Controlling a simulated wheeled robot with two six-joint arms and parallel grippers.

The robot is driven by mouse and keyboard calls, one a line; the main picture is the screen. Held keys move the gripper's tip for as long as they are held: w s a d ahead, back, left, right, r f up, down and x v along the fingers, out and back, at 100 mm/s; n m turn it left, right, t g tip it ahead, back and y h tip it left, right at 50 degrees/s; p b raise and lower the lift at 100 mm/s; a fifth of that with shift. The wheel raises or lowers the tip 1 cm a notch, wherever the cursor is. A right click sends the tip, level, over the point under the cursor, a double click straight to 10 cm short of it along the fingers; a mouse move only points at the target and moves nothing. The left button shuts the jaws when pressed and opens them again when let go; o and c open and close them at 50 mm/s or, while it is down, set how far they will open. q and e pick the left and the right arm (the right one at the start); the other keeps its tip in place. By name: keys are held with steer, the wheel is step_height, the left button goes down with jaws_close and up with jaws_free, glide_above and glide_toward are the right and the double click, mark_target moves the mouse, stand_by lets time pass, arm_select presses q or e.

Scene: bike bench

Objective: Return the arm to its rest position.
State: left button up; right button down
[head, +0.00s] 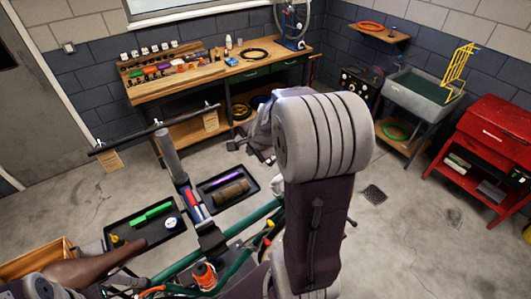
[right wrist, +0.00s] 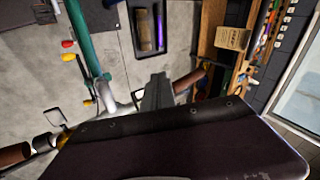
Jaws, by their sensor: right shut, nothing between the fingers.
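My right arm (head: 318,190) rises through the middle of the head view, with its large grey joint in front of the workbench. I cannot make out its fingers there. In the right wrist view my right gripper (right wrist: 157,92) shows as a grey finger block beyond the dark arm body. It is shut, with nothing held. The teal bike frame (head: 240,260) stands in front of me, low in the head view. Its tube also shows in the right wrist view (right wrist: 84,42), left of the gripper. My left gripper is not in view.
A clamp post (head: 166,152) stands by the bike. Dark trays (head: 118,222) hold a green item, a brown roll (head: 231,192) and a purple tube. A wooden workbench (head: 150,92) is behind, a grey sink (head: 420,95) and red cabinet (head: 490,150) at right. Open floor (head: 400,230) lies right of my arm.

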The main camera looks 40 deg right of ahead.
steer(key=shift+f, duration=0.15)
stand_by(0.3)
steer(key=s+a+f+n+g+b, duration=0.1)
steer(key=s+a+f+n+b, duration=0.3)
steer(key=f, duration=0.5)
steer(key=s+a+f+n+g+y+b, duration=0.1)
steer(key=s+a+f+n+g+b, duration=0.1)
steer(key=s+a+f+n+b, duration=0.3)
steer(key=s+a+f+n+g+y+b, duration=0.1)
steer(key=s+a+f+n+g+b, duration=0.1)
steer(key=s+a+f+n+b, duration=0.2)
steer(key=a+f+n+b, duration=0.3)
steer(key=f+b, duration=0.4)
steer(key=f, duration=0.3)
steer(key=shift+s+a+f+n, duration=0.3)
steer(key=shift+s+f+n, duration=0.05)
steer(key=shift+n, duration=0.35)
